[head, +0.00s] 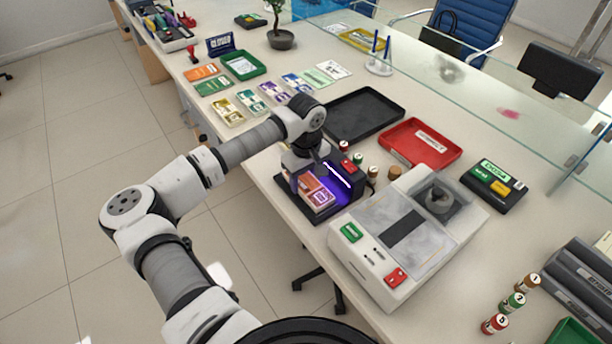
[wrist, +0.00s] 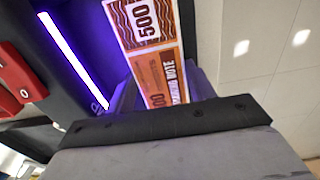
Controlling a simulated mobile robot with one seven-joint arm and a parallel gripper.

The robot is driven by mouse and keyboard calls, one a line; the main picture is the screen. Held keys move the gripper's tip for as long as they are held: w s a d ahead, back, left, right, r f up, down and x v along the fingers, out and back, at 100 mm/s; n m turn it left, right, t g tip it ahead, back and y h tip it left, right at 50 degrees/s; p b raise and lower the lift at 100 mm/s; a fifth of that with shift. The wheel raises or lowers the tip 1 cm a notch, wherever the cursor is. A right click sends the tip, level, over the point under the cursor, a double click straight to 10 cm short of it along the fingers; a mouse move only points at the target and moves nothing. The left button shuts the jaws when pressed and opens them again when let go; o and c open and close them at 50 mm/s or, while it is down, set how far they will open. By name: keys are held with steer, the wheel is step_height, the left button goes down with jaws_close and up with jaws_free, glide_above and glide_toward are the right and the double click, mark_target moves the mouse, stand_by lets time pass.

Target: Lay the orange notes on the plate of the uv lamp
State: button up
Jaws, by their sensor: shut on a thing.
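The uv lamp (head: 348,168) is a dark box with a lit violet tube and a dark plate (head: 322,215) in front, at the counter's near edge. The tube also glows in the wrist view (wrist: 75,60). The orange notes (head: 320,197), marked 500, are over the plate; they also show in the wrist view (wrist: 160,75). My gripper (wrist: 163,88) is shut on the near end of the notes, at the plate's left side in the head view. I cannot tell whether the notes touch the plate.
A grey and white counting machine (head: 405,240) stands close to the right of the lamp. An empty black tray (head: 365,115) and a red tray (head: 420,143) lie behind. Several small bottles stand near the lamp. Other note bundles (head: 228,110) lie at the left.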

steer(key=shift+f, duration=0.15)
steer(key=o, duration=1)
